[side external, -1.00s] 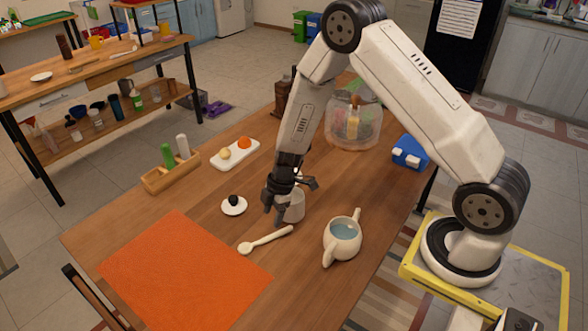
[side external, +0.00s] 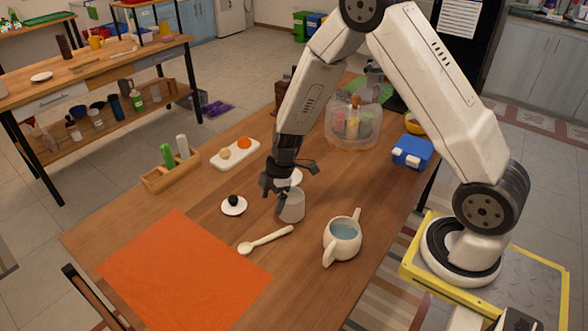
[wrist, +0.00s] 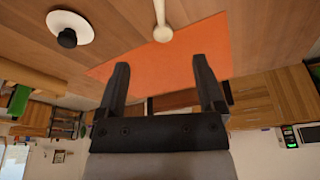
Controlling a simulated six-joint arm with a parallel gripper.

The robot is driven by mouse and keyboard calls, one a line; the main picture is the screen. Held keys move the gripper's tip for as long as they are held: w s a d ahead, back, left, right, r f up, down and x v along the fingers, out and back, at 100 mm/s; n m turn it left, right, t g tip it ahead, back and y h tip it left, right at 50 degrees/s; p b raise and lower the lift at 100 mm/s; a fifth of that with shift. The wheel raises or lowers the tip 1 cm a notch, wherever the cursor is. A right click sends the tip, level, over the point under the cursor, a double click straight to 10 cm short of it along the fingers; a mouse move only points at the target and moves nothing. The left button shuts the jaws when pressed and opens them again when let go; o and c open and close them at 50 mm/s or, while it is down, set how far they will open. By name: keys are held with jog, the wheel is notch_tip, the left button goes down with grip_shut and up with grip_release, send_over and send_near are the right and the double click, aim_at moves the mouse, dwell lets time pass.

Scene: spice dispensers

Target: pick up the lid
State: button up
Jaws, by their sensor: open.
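The lid (side external: 233,205), a white disc with a black knob, lies flat on the wooden table. It also shows at the upper left of the wrist view (wrist: 72,30). My gripper (side external: 272,203) is open and empty, pointing down to the right of the lid and apart from it. In the wrist view its two fingers (wrist: 160,68) are spread with nothing between them, and the lid lies outside them.
A pale cup (side external: 292,208) stands right beside my gripper, partly hidden by it. A white spoon (side external: 266,240) and a teapot (side external: 342,245) are nearer the camera. A spice rack (side external: 170,172) and white tray (side external: 236,155) stand behind. An orange mat (side external: 180,275) lies front left.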

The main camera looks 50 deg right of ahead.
jog(key=shift+s+f+n+g, duration=0.85)
jog(key=shift+f+n+g, duration=0.05)
jog(key=r+n+t+h, duration=0.2)
jog(key=n+t+h, duration=0.8)
jog(key=n+h, duration=0.2)
send_over(233, 201)
jog(key=s+a, duration=0.4)
notch_tip(233, 201, down, 9)
jog(key=shift+r, duration=0.15)
jog(key=shift+f, duration=0.25)
jog(key=shift+w+d+f+m, duration=0.15)
jog(key=shift+w+d+f, duration=0.1)
jog(key=shift+w+d, duration=0.2)
jog(key=shift+w+d+f+m, duration=0.15)
jog(key=shift+w+d+f, duration=0.1)
jog(key=shift+w+d, duration=0.2)
